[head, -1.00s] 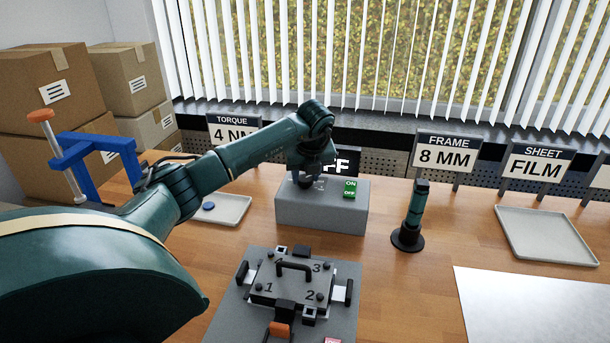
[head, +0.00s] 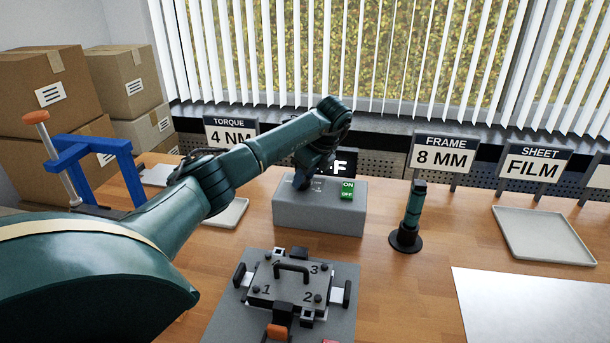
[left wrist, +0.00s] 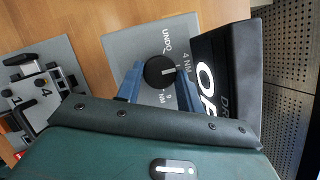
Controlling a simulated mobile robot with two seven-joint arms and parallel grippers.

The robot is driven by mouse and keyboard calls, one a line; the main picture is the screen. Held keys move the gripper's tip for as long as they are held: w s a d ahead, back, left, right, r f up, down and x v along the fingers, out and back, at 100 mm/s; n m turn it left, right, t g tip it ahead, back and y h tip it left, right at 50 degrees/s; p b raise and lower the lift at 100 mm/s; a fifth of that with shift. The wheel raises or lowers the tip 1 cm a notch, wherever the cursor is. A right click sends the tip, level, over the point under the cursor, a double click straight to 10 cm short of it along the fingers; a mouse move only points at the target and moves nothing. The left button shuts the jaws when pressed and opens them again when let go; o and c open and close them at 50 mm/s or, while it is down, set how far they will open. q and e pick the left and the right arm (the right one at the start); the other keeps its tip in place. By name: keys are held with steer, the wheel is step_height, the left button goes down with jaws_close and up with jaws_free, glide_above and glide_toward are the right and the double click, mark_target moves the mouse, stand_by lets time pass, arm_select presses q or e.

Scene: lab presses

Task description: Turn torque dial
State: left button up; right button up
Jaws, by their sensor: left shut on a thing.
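The grey control box (head: 335,213) stands on the bench in the head view, with a green ON/OFF switch (head: 347,190) at its right. In the left wrist view, the round black torque dial (left wrist: 153,78) sits on the box top, with labels UNDO, 4 NM and 9 NM around it. Its white mark points right, close to the 4 NM side. My left gripper (head: 303,183) is over the left part of the box; its blue fingers (left wrist: 158,86) are shut on the dial from both sides. The TORQUE sign (head: 231,132) reads 4 NM. My right gripper is not in view.
A fixture with a numbered plate (head: 290,290) lies in front of the box. A dark green tool (head: 413,206) stands upright to the right. A dark display (left wrist: 228,75) stands behind the box. A blue clamp (head: 98,155) and cartons are left; an empty tray (head: 545,235) is right.

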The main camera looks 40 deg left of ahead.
arm_select(q)
steer(key=shift+r, duration=0.1)
stand_by(0.3)
steer(key=o, duration=1)
steer(key=v, duration=1.3)
